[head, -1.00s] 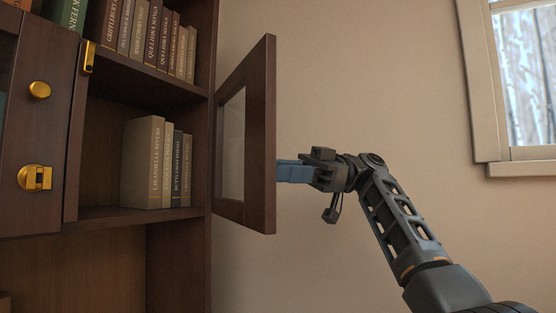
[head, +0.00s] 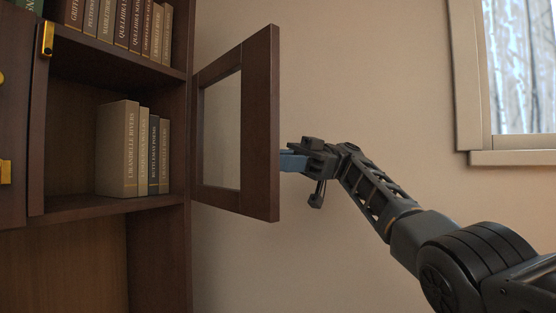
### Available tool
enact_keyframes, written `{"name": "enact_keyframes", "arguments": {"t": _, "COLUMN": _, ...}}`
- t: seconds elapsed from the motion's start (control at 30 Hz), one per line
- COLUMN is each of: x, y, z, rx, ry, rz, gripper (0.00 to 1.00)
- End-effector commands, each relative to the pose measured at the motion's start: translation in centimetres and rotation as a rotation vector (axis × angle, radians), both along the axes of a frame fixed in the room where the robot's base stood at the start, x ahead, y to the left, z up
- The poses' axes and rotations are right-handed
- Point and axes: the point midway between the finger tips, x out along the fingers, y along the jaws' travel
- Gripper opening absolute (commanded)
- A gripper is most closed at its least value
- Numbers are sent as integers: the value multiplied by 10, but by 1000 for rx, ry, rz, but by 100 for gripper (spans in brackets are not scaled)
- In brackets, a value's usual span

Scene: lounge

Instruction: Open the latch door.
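The latch door (head: 260,125) is a dark wooden frame with a glass pane (head: 221,130). It is hinged at the right side of the bookcase and stands swung out, leaving the compartment behind it uncovered. A brass latch plate (head: 47,38) shows on the divider at the left of that compartment. My gripper (head: 285,160) has blue fingers and is just right of the door's free edge, at mid height. The fingertips are partly hidden behind the door's edge, so contact and finger opening cannot be told.
Several books (head: 133,150) stand in the open compartment, with more on the shelf above (head: 120,25). A second wooden door (head: 14,120) with brass fittings is at the far left. A window (head: 515,80) is at the right. The wall between is bare.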

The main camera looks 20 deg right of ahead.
Motion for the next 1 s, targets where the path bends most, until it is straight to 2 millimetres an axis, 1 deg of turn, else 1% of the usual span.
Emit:
{"name": "enact_keyframes", "arguments": {"t": 0.13, "x": 0, "y": 0, "z": -2, "rx": -4, "ry": 1, "rz": 0, "gripper": 0}}
{"name": "enact_keyframes", "arguments": {"t": 0.17, "x": 0, "y": 0, "z": -2, "rx": -4, "ry": 1, "rz": 0, "gripper": 25}}
{"name": "enact_keyframes", "arguments": {"t": 0.4, "x": 0, "y": 0, "z": -1, "rx": -3, "ry": 1, "rz": -1, "gripper": 48}}
{"name": "enact_keyframes", "arguments": {"t": 0.43, "x": 0, "y": 0, "z": -1, "rx": -3, "ry": 1, "rz": -1, "gripper": 50}}
{"name": "enact_keyframes", "arguments": {"t": 0.67, "x": 0, "y": 0, "z": 0, "rx": -1, "ry": 1, "rz": 0, "gripper": 50}}
{"name": "enact_keyframes", "arguments": {"t": 0.77, "x": 0, "y": 0, "z": 5, "rx": -2, "ry": -1, "rz": -1, "gripper": 50}}
{"name": "enact_keyframes", "arguments": {"t": 0.87, "x": 0, "y": 0, "z": 17, "rx": -1, "ry": -2, "rz": -1, "gripper": 50}}
{"name": "enact_keyframes", "arguments": {"t": 1.0, "x": 0, "y": 0, "z": 43, "rx": -3, "ry": -2, "rz": -1, "gripper": 50}}
